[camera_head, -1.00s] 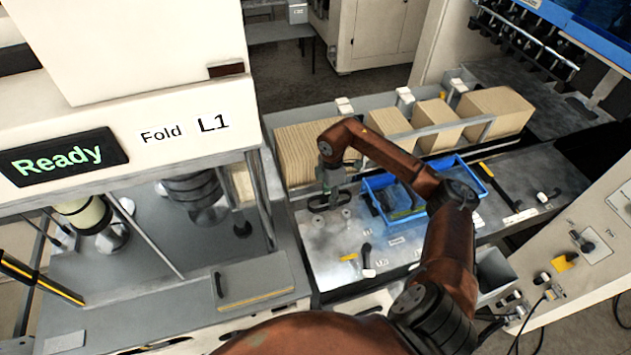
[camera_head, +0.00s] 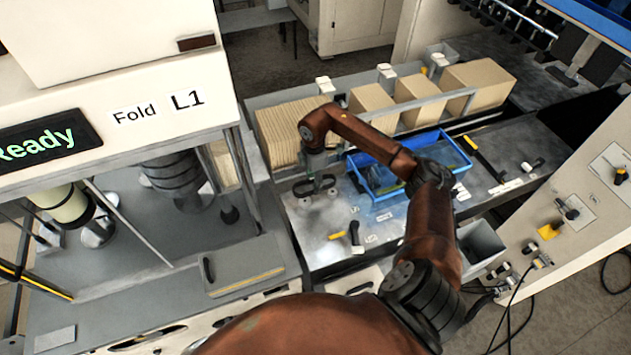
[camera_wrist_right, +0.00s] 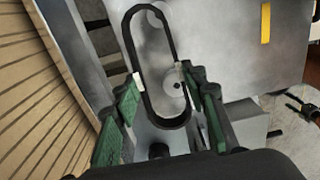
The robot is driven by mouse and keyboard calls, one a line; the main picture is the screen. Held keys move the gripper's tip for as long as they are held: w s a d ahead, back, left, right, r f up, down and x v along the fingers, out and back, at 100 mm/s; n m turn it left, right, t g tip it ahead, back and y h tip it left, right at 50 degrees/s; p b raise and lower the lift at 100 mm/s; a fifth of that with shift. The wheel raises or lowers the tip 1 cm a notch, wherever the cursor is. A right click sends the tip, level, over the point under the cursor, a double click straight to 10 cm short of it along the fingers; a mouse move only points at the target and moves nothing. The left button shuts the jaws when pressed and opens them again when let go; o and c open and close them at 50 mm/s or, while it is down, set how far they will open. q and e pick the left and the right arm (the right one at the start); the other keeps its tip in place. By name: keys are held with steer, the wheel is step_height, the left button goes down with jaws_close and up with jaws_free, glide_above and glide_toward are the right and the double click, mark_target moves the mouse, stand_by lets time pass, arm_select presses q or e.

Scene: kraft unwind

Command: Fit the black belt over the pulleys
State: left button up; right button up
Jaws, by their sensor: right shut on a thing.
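The black belt (camera_wrist_right: 127,62) is a long oval loop in the right wrist view. It also shows as a dark loop over the metal plate in the head view (camera_head: 302,189). My right gripper (camera_wrist_right: 160,79) is shut on the belt, its green-padded fingers on the loop's two long sides. In the head view the same gripper (camera_head: 317,178) points down at the plate. Two pale round pulleys, a left one (camera_head: 305,202) and a right one (camera_head: 332,192), show just in front of the belt. In the wrist view, round grey shapes appear inside the loop; whether it touches them is unclear. My left gripper is out of view.
A blue tray (camera_head: 384,193) stands right of the pulleys. Folded kraft stacks (camera_head: 290,135) line the back behind a rail. A yellow-and-black tool (camera_head: 354,234) lies in front. The fold machine (camera_head: 125,90) stands at left. The metal plate (camera_head: 312,235) has clear room around the pulleys.

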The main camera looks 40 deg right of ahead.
steer(key=shift+s+d+f, duration=0.1)
steer(key=shift+s+f, duration=0.15)
steer(key=shift+s, duration=0.6)
steer(key=shift+s+f+b, duration=0.1)
steer(key=shift+s+b, duration=0.4)
steer(key=shift+s, duration=0.2)
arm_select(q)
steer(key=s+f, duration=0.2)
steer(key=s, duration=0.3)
arm_select(e)
steer(key=shift+w+f, duration=0.7)
steer(key=shift+f, duration=0.05)
steer(key=shift+w+f+b, duration=0.15)
steer(key=shift+f+b, duration=0.1)
steer(key=shift+b, duration=0.15)
steer(key=shift+s+f+b, duration=0.35)
steer(key=shift+s, duration=0.1)
steer(key=shift+w+f, duration=0.15)
steer(key=shift+f, duration=0.1)
steer(key=shift+w+f, duration=0.15)
steer(key=shift+f, duration=0.2)
steer(key=shift+b, duration=0.3)
steer(key=shift+f, duration=0.1)
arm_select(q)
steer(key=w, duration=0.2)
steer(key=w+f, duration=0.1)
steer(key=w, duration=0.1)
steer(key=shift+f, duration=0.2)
